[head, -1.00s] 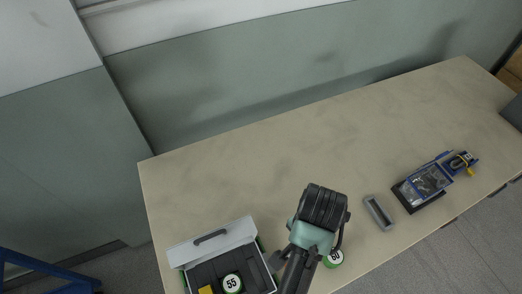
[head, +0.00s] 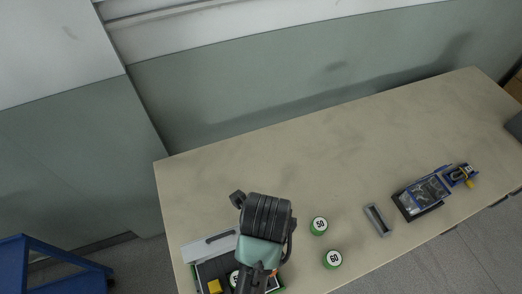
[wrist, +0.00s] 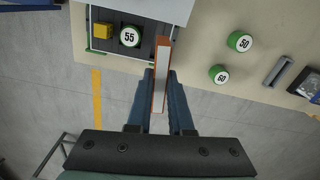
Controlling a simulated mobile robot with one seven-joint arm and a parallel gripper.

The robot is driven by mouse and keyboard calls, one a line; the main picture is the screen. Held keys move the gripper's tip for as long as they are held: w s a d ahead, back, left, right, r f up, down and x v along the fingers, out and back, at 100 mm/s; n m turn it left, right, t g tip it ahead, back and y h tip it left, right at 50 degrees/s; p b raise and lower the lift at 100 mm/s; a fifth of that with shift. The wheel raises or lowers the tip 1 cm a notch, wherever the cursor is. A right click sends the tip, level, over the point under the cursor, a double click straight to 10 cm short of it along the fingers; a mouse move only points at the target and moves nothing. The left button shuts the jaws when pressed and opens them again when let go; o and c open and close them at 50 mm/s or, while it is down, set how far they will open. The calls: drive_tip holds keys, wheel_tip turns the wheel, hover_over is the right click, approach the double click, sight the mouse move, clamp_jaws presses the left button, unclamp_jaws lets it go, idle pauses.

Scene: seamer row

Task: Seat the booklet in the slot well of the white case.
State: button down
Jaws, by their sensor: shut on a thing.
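The booklet (wrist: 161,78) shows edge-on in the wrist view as a narrow white strip with orange sides. My gripper (wrist: 161,92) is shut on it, one finger on each side. The white case (head: 212,247) stands open at the front left of the table, also at the top of the wrist view. It has a dark insert holding a yellow block (wrist: 103,31) and a round 55 piece (wrist: 130,37). The booklet's far end reaches beside the case's right side in the wrist view; I cannot tell its height. My arm hides the case's right part in the head view.
Round green-rimmed pieces marked 50 (head: 319,226) and 60 (head: 332,259) stand right of the case. Farther right are a grey slotted holder (head: 378,220) and a blue bin (head: 427,192). The table's back and middle (head: 300,160) are clear.

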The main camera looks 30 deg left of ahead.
drive_tip(key=shift+s+a+r+m, duration=0.2)
drive_tip(key=shift+s+r+m, duration=0.1)
drive_tip(key=shift+m, duration=0.4)
drive_tip(key=shift+f, duration=0.3)
drive_tip(key=shift+f+b, duration=2)
drive_tip(key=shift+f, duration=6.7)
drive_tip(key=c, duration=0.8)
unclamp_jaws()
drive_tip(key=shift+f, duration=0.15)
